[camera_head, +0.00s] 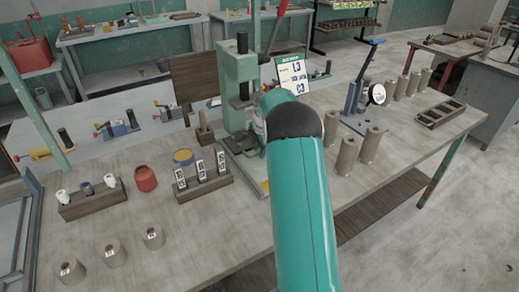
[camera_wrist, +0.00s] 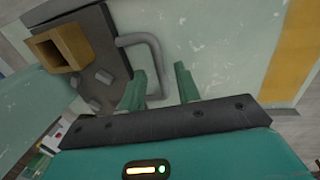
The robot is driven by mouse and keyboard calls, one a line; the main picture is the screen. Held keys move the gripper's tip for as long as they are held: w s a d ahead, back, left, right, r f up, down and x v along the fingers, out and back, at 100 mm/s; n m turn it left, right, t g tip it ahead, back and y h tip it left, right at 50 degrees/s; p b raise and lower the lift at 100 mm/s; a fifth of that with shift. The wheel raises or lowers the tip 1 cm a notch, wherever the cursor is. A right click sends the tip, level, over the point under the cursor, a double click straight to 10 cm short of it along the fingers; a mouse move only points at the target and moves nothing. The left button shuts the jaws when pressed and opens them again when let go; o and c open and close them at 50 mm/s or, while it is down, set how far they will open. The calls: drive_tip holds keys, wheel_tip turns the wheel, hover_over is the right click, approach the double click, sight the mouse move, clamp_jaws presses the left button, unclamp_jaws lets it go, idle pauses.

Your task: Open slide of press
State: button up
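The green press (camera_head: 232,80) stands on the workbench, partly hidden behind my teal arm in the head view. In the wrist view, a dark plate (camera_wrist: 95,22) lies on the press's pale green base (camera_wrist: 215,40). A bent grey handle (camera_wrist: 153,52) stands out from the plate's right side. A hollow tan block (camera_wrist: 62,47) sits on the plate. My gripper (camera_wrist: 161,84) is open, its two green fingers apart. The lower part of the handle shows between them, with gaps visible; contact cannot be told. The head view hides my gripper behind my arm.
On the workbench (camera_head: 200,240), a rack with dark-and-white pieces (camera_head: 205,187) and a red pot (camera_head: 145,179) stand left of the press. Several grey cylinders (camera_head: 347,155), a blue-handled gauge stand (camera_head: 358,95) and a dark tray (camera_head: 440,113) stand to the right.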

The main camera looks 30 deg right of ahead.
clamp_jaws()
drive_tip(key=s, duration=1)
drive_tip(key=s+a, duration=0.1)
drive_tip(key=s, duration=0.5)
unclamp_jaws()
